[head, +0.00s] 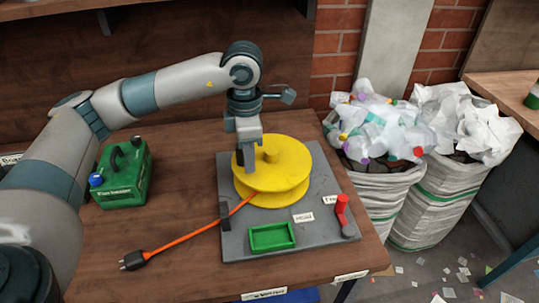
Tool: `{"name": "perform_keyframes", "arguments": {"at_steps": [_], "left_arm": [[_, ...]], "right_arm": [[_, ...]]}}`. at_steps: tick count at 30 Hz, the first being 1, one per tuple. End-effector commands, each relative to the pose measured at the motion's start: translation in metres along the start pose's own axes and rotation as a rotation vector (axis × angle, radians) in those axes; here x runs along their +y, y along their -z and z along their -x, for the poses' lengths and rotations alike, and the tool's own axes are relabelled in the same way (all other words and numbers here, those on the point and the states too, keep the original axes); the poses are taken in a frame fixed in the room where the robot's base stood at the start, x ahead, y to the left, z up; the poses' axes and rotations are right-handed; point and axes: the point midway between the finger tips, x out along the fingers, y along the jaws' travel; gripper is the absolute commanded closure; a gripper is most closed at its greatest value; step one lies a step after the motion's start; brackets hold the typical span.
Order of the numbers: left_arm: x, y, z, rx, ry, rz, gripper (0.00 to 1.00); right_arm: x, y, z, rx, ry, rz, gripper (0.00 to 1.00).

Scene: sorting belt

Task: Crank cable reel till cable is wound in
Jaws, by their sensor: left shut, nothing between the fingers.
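The yellow cable reel (290,165) stands on a grey base plate (325,240) on the wooden table. A short yellow knob (268,150) rises from its top. The orange cable (195,232) runs from the reel past a small dark guide (225,215) out over the table. It ends in a black plug (133,261) at the lower left. My left gripper (250,168) points down at the left part of the reel's top, left of the knob. It is shut with nothing in it; I cannot tell whether it touches the reel. My right gripper is not in view.
A green canister (124,175) with a blue cap stands left on the table. The plate also carries a green tray (271,237) and a red lever (342,210). Full waste sacks (385,195) stand right of the table. Table space around the cable is clear.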

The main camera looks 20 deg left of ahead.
Motion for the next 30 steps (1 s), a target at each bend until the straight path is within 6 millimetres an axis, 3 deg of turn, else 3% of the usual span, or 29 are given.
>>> {"name": "perform_keyframes", "arguments": {"at_steps": [11,30], "left_arm": [[0.0,0.0,0.007,0.0,-0.001,0.0,1.0],[0.0,-0.001,0.06,-0.001,-0.001,-0.001,1.0]], "right_arm": [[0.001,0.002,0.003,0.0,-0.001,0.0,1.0],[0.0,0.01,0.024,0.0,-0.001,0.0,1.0]]}}
